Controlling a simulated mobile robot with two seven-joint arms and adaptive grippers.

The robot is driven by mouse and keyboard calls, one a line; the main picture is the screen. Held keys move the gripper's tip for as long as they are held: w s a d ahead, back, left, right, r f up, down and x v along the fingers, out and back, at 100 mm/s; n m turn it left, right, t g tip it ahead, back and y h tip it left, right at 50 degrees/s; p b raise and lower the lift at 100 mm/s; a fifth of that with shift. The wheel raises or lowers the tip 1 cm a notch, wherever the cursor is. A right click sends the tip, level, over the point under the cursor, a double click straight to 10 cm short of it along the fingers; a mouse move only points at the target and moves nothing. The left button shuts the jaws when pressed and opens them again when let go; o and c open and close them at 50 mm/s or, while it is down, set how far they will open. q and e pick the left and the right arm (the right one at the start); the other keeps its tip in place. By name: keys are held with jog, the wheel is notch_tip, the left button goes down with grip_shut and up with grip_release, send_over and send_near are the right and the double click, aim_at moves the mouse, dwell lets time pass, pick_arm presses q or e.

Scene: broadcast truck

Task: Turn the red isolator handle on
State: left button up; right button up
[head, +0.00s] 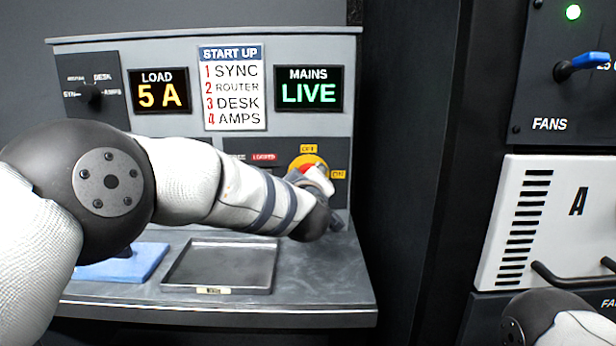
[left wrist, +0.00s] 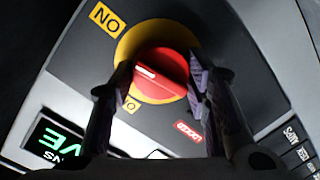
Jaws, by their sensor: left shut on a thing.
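The red isolator handle (left wrist: 170,65) sits on a round yellow plate (left wrist: 128,45) on the desk's panel. In the left wrist view, its white mark points between the ON label (left wrist: 107,19) and the OFF label (left wrist: 129,104). My left gripper (left wrist: 160,78) is shut on the handle, one dark finger on each side. In the head view, my left wrist hides much of the handle (head: 307,168) and the gripper; the ON label (head: 338,174) shows at its right and the OFF label (head: 309,148) above. My right gripper is out of view.
The load display (head: 159,91) reads 5 A and the mains display (head: 308,89) reads LIVE. A start-up list (head: 232,88) hangs between them. An empty dark tray (head: 187,290) and a blue pad (head: 150,262) lie on the counter. A rack (head: 500,215) stands right.

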pick_arm(q)
jog(key=shift+r+m, duration=0.25)
jog(key=shift+m, duration=0.65)
jog(key=o, duration=1.2)
jog(key=shift+f, duration=0.15)
jog(key=shift+s, duration=0.1)
jog(key=s, duration=0.4)
jog(key=s+r, duration=0.1)
jog(key=s, duration=0.6)
jog(key=shift+s+r, duration=0.2)
jog(key=shift+s, duration=0.15)
